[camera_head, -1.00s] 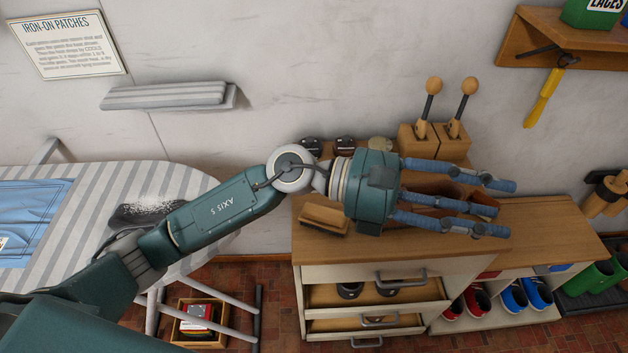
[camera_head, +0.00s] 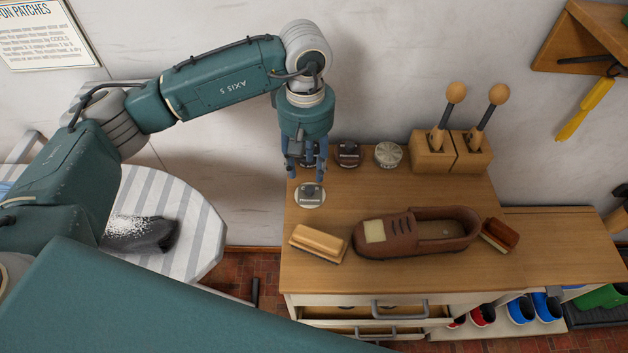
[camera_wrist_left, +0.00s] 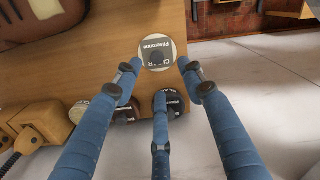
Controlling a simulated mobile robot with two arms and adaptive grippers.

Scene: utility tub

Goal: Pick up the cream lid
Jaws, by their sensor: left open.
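The cream lid (camera_head: 310,199) is a pale disc with a dark label and a small dark knob. It lies flat near the left end of the bench top. It also shows in the left wrist view (camera_wrist_left: 151,63). My left gripper (camera_head: 307,173) points down just above and behind the lid, its three blue fingers spread and empty. In the left wrist view, my left gripper's fingertips (camera_wrist_left: 160,78) sit around the lid's near side. I see no clear contact with it. My right gripper does not show.
Dark round tins (camera_head: 347,154) and a paler tin (camera_head: 388,155) stand along the wall, one partly hidden behind my fingers. A brush (camera_head: 318,242) and a brown shoe (camera_head: 400,240) lie in front. A wooden block (camera_head: 433,156) with knobbed handles stands behind.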

